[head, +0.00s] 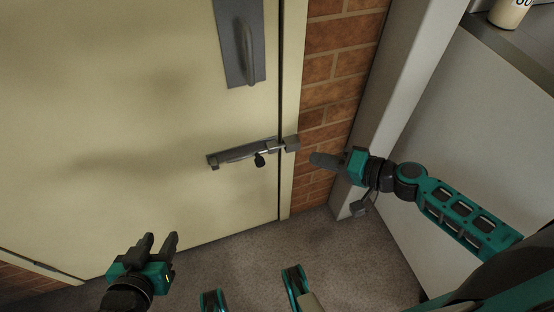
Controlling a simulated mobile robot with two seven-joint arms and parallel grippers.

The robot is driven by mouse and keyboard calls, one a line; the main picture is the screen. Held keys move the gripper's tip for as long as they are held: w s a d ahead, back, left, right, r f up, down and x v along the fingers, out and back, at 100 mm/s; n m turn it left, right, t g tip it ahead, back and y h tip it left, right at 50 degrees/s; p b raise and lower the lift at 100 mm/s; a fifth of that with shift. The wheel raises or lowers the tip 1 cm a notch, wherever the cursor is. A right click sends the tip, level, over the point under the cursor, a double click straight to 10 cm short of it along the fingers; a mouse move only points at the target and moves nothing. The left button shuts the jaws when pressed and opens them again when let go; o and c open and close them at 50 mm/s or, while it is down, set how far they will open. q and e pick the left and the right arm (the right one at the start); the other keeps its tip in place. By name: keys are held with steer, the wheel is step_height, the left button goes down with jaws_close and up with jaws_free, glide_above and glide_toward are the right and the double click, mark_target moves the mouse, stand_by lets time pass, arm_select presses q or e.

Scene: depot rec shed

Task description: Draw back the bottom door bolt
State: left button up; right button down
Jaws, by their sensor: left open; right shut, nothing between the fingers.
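The bottom door bolt (232,153) is a grey metal slide bolt mounted low on the cream door (120,90). Its dark knob (259,160) hangs below the rod toward the right end. The rod reaches across the door's edge to a grey keeper (291,143) on the frame. My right gripper (318,159) is shut and empty, just right of the keeper and a little lower, in front of the brick wall; it looks apart from the bolt. My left gripper (160,240) is open and empty, low and left of the bolt, fingers pointing up.
A grey plate with a pull handle (248,45) is on the door above the bolt. A brick wall (335,70) and a pale post (400,80) stand right of the door. A counter with a cream container (508,12) is at upper right. Grey floor (235,260) lies below.

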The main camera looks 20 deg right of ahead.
mark_target(261, 166)
steer(key=s+a+f+x, duration=0.1)
steer(key=s+x, duration=0.1)
steer(key=x, duration=0.9)
steer(key=shift+a+b, duration=0.4)
steer(key=shift+a, duration=0.05)
steer(key=shift+w, duration=0.15)
steer(key=a, duration=0.4)
steer(key=shift+a, duration=0.65)
